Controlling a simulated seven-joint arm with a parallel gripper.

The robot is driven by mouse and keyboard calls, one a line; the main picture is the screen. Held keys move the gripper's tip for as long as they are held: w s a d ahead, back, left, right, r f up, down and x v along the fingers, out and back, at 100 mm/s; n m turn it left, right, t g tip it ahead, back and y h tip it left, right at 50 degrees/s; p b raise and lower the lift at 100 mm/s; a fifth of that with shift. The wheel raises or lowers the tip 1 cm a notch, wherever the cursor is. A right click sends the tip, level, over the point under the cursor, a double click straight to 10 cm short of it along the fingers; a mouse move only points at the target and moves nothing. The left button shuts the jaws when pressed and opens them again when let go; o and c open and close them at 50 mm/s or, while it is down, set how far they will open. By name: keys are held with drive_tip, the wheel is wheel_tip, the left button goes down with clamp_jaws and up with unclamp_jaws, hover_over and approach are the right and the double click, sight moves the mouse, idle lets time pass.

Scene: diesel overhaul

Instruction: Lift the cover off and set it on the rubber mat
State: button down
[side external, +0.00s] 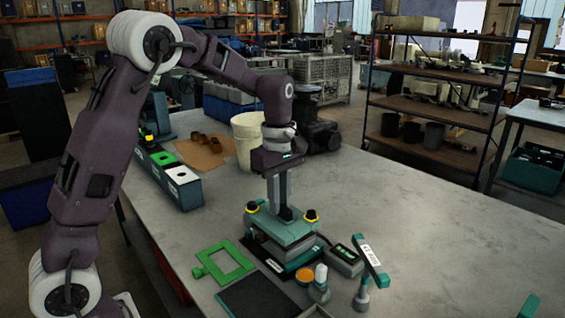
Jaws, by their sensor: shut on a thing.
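The cover (272,226) is a teal plate with a dark central handle, at the middle of the bench on a grey and teal block (284,254). My gripper (285,211) points straight down over it and its fingers are shut on the dark handle. The cover looks level. I cannot tell whether it still touches the block. Yellow and black knobs (311,216) stand at its left and right corners. A flat black sheet, which looks like the rubber mat (258,297), lies in front of the block, near the bottom edge, and looks bare.
A green frame (226,265) lies left of the block. A small grey box (345,262), an orange-topped cup (305,276), a white-topped bottle (320,283) and a teal T-shaped tool (371,264) stand close on the right. A cream bucket (247,140) stands behind.

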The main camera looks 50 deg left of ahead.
drive_tip(key=s+d+f, duration=0.5)
drive_tip(key=s+f, duration=0.2)
drive_tip(key=s, duration=0.4)
drive_tip(key=shift+w+f, duration=0.2)
drive_tip(key=shift+f, duration=3)
drive_tip(key=c, duration=1.3)
unclamp_jaws()
wheel_tip(320, 180, up, 7)
drive_tip(key=shift+r, duration=0.1)
